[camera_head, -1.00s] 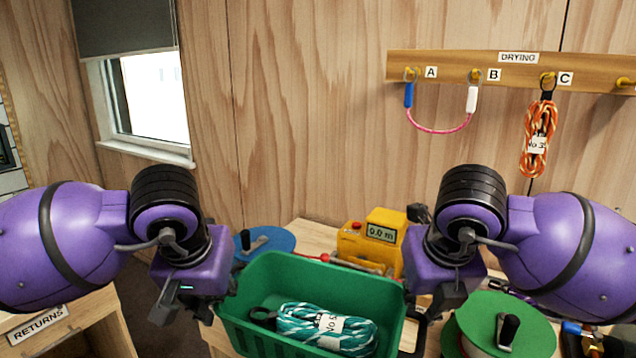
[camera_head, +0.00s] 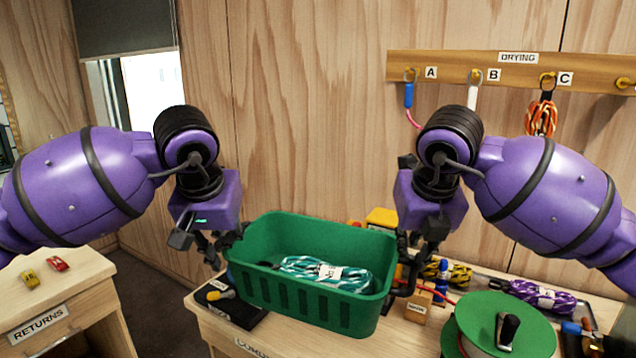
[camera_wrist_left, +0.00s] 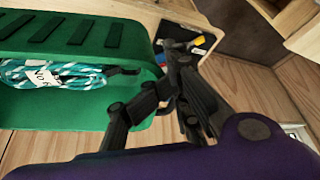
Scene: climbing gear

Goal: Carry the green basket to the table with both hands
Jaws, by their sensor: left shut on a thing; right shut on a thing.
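The green basket (camera_head: 309,302) is in the middle of the head view, held up in the air above the table (camera_head: 235,340). A teal and white rope coil (camera_head: 322,272) with a white tag lies inside it. My left gripper (camera_head: 226,250) is shut on the basket's left end. My right gripper (camera_head: 408,270) is shut on its right end. In the left wrist view the basket (camera_wrist_left: 85,115) fills the left side, and the left gripper's fingers (camera_wrist_left: 150,110) are at its end. The exact contact at the fingertips is partly hidden.
A green reel (camera_head: 505,325) stands right of the basket, near a purple rope coil (camera_head: 540,296). A yellow device (camera_head: 381,217) is mostly hidden behind the basket. A black pad (camera_head: 225,303) lies at the table's left. The returns bench (camera_head: 60,290) stands at far left.

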